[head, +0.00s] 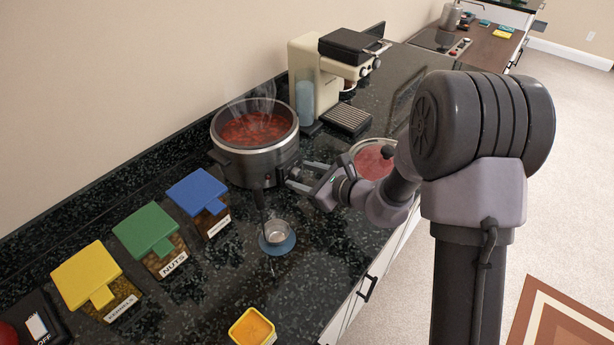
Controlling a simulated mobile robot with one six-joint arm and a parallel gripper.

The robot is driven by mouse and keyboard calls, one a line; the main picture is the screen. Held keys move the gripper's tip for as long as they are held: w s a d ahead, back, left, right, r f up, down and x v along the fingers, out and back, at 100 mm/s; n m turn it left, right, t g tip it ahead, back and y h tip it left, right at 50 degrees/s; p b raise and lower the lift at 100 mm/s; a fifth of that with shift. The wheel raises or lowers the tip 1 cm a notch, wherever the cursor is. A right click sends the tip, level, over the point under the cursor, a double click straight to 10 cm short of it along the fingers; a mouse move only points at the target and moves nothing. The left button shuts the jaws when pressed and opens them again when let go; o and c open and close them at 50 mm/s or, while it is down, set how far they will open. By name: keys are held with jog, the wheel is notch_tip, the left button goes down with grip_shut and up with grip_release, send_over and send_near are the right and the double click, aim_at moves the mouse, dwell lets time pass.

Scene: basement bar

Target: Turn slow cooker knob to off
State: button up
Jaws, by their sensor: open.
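The slow cooker (257,161) is a round dark metal pot holding red stew, with steam rising from it. It stands on the dark stone counter against the wall. Its knob appears as a small dark shape low on its front (268,180); its setting is too small to read. My gripper (296,176) comes from the right, with its fingers pointing left at the cooker's lower front. The fingers are apart with nothing seen between them. They are close to the cooker's front; I cannot tell whether they touch it.
A ladle (275,235) rests on a blue coaster in front of the cooker. Blue (197,190), green (145,231) and yellow (87,273) lidded containers stand left. A coffee machine (312,87) stands behind. A bowl of red food (372,160) is partly behind my arm. A yellow cup (252,328) is in front.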

jog(key=p+v, duration=0.4)
jog(key=v, duration=1.3)
jog(key=shift+s, duration=0.15)
jog(key=shift+d, duration=0.1)
